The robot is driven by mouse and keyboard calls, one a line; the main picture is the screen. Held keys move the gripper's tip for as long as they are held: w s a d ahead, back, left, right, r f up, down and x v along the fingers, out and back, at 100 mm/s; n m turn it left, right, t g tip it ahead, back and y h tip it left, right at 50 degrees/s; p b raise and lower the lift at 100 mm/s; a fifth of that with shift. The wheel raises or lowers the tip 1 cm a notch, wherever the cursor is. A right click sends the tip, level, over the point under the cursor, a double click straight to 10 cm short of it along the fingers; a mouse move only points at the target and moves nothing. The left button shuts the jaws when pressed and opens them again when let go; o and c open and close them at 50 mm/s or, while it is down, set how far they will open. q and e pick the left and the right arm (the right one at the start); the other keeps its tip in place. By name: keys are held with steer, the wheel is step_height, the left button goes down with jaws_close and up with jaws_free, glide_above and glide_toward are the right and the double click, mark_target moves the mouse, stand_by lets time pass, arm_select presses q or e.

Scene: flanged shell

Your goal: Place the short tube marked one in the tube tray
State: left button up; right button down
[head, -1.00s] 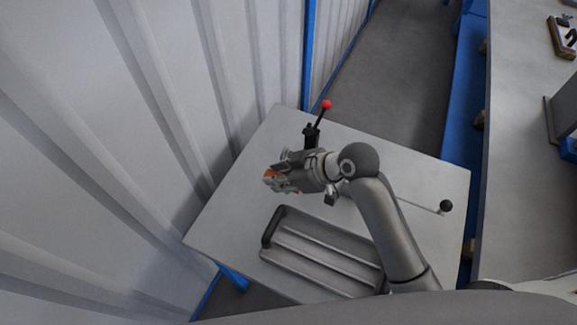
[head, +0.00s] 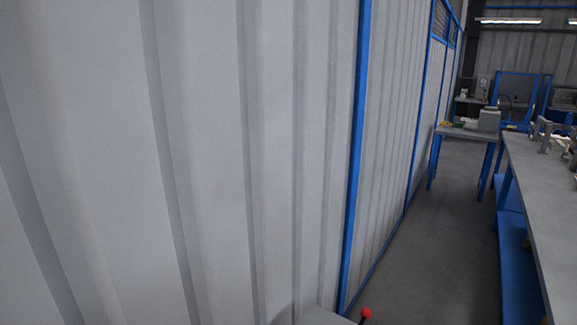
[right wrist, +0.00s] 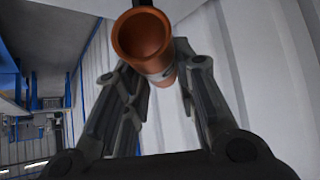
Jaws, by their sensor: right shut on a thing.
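In the right wrist view my right gripper (right wrist: 155,78) is shut on a copper-coloured tube (right wrist: 143,40). The tube's open round end faces the camera, and its body runs back between the two fingers. No number can be read on it. The tube tray is not in any view now. Neither gripper shows in the head view, and my left gripper is not seen at all.
A ribbed pale wall (head: 220,150) with blue posts fills the left of the head view. A red knob (head: 366,313) and a sliver of grey table top (head: 320,318) show at the bottom edge. A long bench (head: 545,200) stands right, beside clear floor (head: 440,250).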

steer(key=d+r+m+h, duration=0.1)
steer(key=d+r+m, duration=0.1)
steer(key=d, duration=0.1)
steer(key=shift+s+r+h, duration=0.35)
steer(key=shift+r+h, duration=0.05)
